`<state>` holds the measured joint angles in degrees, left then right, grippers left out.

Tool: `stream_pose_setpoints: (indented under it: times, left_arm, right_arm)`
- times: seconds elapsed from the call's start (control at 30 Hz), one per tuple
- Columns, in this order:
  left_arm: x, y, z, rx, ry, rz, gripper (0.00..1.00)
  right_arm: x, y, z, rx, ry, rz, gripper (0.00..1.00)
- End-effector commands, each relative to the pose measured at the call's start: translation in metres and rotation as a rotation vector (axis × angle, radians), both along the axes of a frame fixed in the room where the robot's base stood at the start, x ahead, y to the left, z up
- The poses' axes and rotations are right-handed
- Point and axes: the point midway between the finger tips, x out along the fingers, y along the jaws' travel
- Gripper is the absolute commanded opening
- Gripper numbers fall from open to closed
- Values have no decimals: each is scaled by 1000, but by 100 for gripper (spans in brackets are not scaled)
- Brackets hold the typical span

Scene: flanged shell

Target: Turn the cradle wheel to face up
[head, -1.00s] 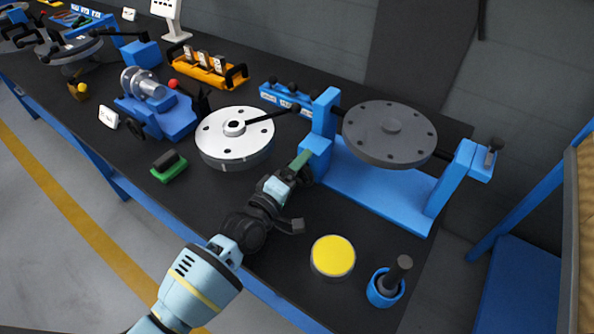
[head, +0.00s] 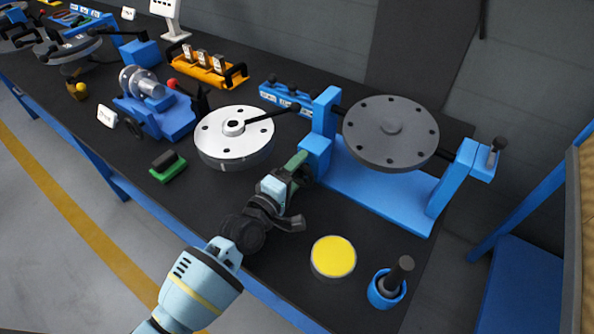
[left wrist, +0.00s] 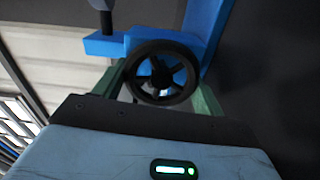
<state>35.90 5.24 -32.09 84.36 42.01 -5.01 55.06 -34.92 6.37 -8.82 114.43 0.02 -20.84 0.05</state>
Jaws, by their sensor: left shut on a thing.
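The blue cradle (head: 385,190) stands at the right end of the bench. It carries a grey round flanged disc (head: 385,112) with holes near its rim and a central boss. The disc's face is turned mostly upward and tilted toward the head camera. A black spoked handwheel (left wrist: 161,73) sits on the cradle's near-left post, and most of it is hidden in the head view. My left gripper (head: 302,167) is shut on the handwheel, with its green fingers on either side of the rim in the left wrist view. My right gripper is not in view.
A white flanged disc (head: 234,137) with a black bar lies left of my left gripper. A yellow-topped round tin (head: 333,256) and a blue cup (head: 387,289) with a dark handled tool stand near the front edge. A green-based block (head: 168,166) lies farther left.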

Motion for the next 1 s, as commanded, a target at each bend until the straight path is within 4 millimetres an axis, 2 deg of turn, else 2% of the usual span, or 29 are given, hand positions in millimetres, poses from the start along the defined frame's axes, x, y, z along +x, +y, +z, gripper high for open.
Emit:
stream_pose_setpoints:
  times: [0.2,0.5,1.0]
  left_arm:
    - [0,0,-3,-142,96,1,47]
    - [0,0,-3,-297,198,0,47]
    - [-1,-1,-3,-378,252,0,47]
  right_arm:
    - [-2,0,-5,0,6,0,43]
    - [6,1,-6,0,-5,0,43]
    - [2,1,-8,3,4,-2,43]
